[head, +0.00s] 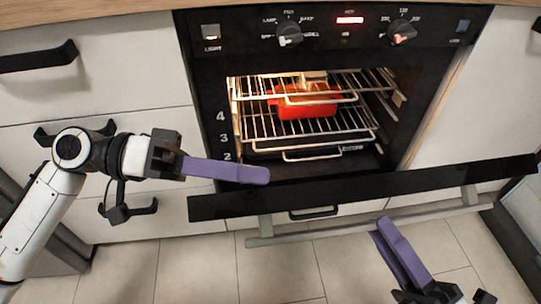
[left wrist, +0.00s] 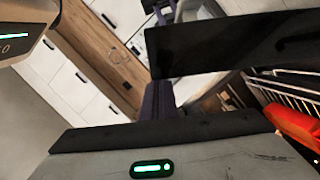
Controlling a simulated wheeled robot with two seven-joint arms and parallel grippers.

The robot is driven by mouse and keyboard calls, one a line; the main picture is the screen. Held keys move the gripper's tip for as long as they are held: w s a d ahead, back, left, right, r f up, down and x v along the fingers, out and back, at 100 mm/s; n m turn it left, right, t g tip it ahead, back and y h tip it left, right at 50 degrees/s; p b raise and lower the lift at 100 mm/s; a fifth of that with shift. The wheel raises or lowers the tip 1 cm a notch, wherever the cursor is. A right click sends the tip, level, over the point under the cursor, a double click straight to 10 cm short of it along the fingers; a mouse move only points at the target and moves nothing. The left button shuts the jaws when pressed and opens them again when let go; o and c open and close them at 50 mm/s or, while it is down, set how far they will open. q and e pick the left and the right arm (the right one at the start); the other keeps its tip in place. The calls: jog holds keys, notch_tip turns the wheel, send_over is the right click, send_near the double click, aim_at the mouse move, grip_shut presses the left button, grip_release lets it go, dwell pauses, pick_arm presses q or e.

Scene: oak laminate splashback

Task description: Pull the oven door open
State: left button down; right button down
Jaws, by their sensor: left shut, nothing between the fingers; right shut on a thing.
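The oven door (head: 350,190) is tilted partly open, its black top edge standing out below the lit cavity. Its grey bar handle (head: 310,230) runs along the outer side. My right gripper (head: 384,226) is at the handle from the front, purple fingers closed on it; the exact contact is hard to see. My left gripper (head: 266,176) is shut and empty, its purple fingers pointing right across the opening, just above the door's edge. In the left wrist view the purple fingers (left wrist: 158,98) show beside the dark door panel (left wrist: 235,45).
Inside the oven (head: 228,130) are wire racks (head: 350,125) and a red dish (head: 305,108). Knobs (head: 289,36) sit above. White drawers with black handles (head: 40,57) flank the oven on the left. Tiled floor (head: 200,270) is clear in front.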

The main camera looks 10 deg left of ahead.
aim_at(245, 197)
jog(key=shift+a+f, duration=0.1)
jog(key=shift+f, duration=0.5)
pick_arm(q)
jog(key=shift+s+d+f, duration=0.2)
jog(key=shift+s+f, duration=0.2)
jog(key=shift+s, duration=0.2)
jog(key=shift+s+d+f, duration=0.2)
jog(key=shift+s+f, duration=0.2)
jog(key=shift+s, duration=0.15)
jog(key=shift+s+f+m, duration=0.15)
jog(key=shift+s+m, duration=0.05)
jog(key=shift+m, duration=0.1)
pick_arm(e)
jog(key=shift+w+r, duration=0.1)
jog(key=shift+r, duration=0.1)
pick_arm(q)
jog(key=shift+w, duration=0.1)
pick_arm(e)
jog(key=c, duration=1.4)
grip_release()
jog(key=shift+w+r, duration=0.1)
jog(key=shift+c, duration=0.2)
jog(key=shift+r, duration=0.1)
pick_arm(q)
jog(key=shift+w, duration=0.1)
